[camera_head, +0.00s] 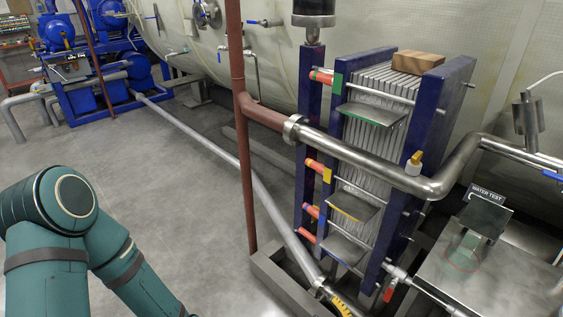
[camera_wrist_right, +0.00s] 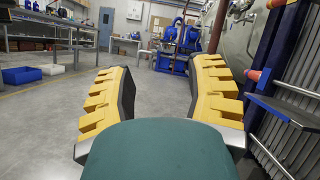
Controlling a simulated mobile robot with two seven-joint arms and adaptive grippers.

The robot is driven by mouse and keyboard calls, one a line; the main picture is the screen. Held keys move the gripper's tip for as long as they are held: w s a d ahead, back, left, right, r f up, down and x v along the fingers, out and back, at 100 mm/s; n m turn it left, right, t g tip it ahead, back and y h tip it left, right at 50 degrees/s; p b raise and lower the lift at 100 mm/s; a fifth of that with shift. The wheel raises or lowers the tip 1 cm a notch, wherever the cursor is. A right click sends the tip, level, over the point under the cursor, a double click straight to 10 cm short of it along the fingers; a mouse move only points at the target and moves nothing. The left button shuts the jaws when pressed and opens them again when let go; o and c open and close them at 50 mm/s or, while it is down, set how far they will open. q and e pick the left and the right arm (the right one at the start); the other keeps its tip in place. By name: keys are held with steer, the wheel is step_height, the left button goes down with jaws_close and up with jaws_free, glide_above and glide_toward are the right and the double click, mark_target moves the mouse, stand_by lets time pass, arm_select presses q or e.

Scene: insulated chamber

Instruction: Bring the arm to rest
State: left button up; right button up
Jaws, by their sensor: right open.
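My right gripper (camera_wrist_right: 160,72) shows in the right wrist view with its two yellow-padded fingers spread wide apart. No object sits between the fingertips. A rounded teal part of mine fills the bottom middle of that view and hides what lies behind it. In the head view a teal arm of mine (camera_head: 62,215) reaches in at the lower left, bent at a round joint. Its hand is out of the picture. My left gripper is in neither view.
A blue-framed plate stack (camera_head: 375,105) with small shelves stands right of centre, a wooden block (camera_head: 418,62) on top. A steel pipe (camera_head: 360,153) crosses its front. A metal table (camera_head: 470,265) with a "WATER TEST" sign (camera_head: 487,194) is at right. The floor (camera_head: 130,150) at left is clear.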

steer(key=s+a+f+n+g+h, duration=0.2)
steer(key=s+a+n+g+h, duration=0.2)
steer(key=s+a+n+g, duration=1.1)
steer(key=w+d+r+n+t+h, duration=0.1)
steer(key=w+d+r+n+h, duration=0.2)
steer(key=d+r+n+h, duration=0.2)
steer(key=d+r+h, duration=0.2)
steer(key=d+h, duration=0.2)
steer(key=shift+w+t+h, duration=0.15)
steer(key=shift+t+h, duration=0.15)
steer(key=shift+t, duration=0.1)
steer(key=shift+r, duration=0.1)
steer(key=shift+c, duration=0.6)
steer(key=shift+d, duration=0.15)
